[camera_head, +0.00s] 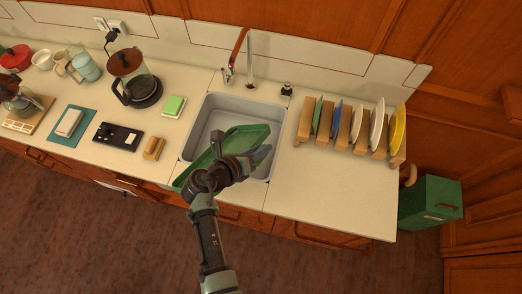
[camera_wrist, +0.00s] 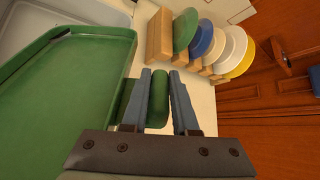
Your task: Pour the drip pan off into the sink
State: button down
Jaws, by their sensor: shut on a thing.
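The drip pan (camera_head: 250,137) is a green rectangular tray held over the sink, tilted in the head view. It fills the left of the wrist view (camera_wrist: 70,110). My gripper (camera_head: 262,154) is at the pan's right side, and its blue fingers (camera_wrist: 159,92) are shut on a green handle-like part of the pan. The grey sink (camera_head: 208,108) lies below the pan, and part of its basin is hidden by the pan and my arm. I cannot tell whether liquid is in the pan.
A faucet (camera_head: 249,70) stands behind the sink. A wooden plate rack (camera_head: 304,120) with several plates is to the right. A coffee maker (camera_head: 126,64), a green sponge (camera_head: 174,104) and a black device (camera_head: 117,136) are to the left. The counter's front right (camera_head: 330,195) is clear.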

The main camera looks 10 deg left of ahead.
jog(key=shift+w+a+r+n+g+h, duration=0.15)
jog(key=shift+w+a+r, duration=0.1)
jog(key=shift+r, duration=0.25)
jog(key=shift+w+a+r+n+g+h, duration=0.1)
jog(key=shift+w+a+r+g, duration=0.15)
jog(key=shift+r, duration=0.2)
jog(key=shift+w+a+r+n+g+h, duration=0.15)
jog(key=shift+w+a+r, duration=0.1)
jog(key=shift+r, duration=0.25)
jog(key=w+a+r+n+g+h+b, duration=0.2)
jog(key=w+a+r+b, duration=0.1)
jog(key=w+a+r, duration=0.2)
jog(key=shift+w+a, duration=0.35)
jog(key=shift+w, duration=0.45)
jog(key=shift+r+g, duration=0.15)
jog(key=shift+g, duration=0.1)
dwell(1.8)
